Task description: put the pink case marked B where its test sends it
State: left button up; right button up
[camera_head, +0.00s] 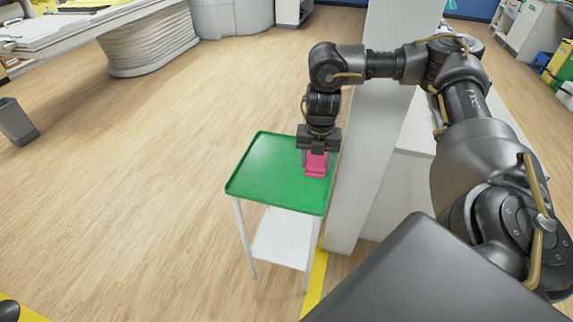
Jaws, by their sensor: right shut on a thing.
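The pink case (316,167) is at the right side of a green tray top (268,170) on a small white stand. My right gripper (317,153) points down from above and is shut on the pink case. The case is at or just above the green surface; I cannot tell if it touches. No letter B can be read on it from here. My left gripper does not show in the head view.
A white pillar (362,150) stands close to the right of the green-topped stand. A yellow floor stripe (316,284) runs beside it. A grey bin (16,121) stands at the far left. A white table with a ribbed base (151,45) is at the back. The wooden floor left of the stand is clear.

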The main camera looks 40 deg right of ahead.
jog(key=shift+d+r+m, duration=0.15)
jog(key=shift+d+m, duration=0.15)
jog(key=shift+m, duration=0.5)
send_near(283, 175)
jog(key=s+r, duration=0.3)
jog(key=s, duration=0.1)
jog(key=w+f, duration=0.2)
jog(key=f, duration=0.2)
jog(key=shift+w+f, duration=0.15)
jog(key=shift+w, duration=0.25)
jog(key=shift+w+f, duration=0.45)
jog(key=shift+f, duration=0.15)
notch_tip(283, 175, down, 3)
jog(key=shift+w+f+p, duration=0.1)
jog(key=shift+p, duration=0.4)
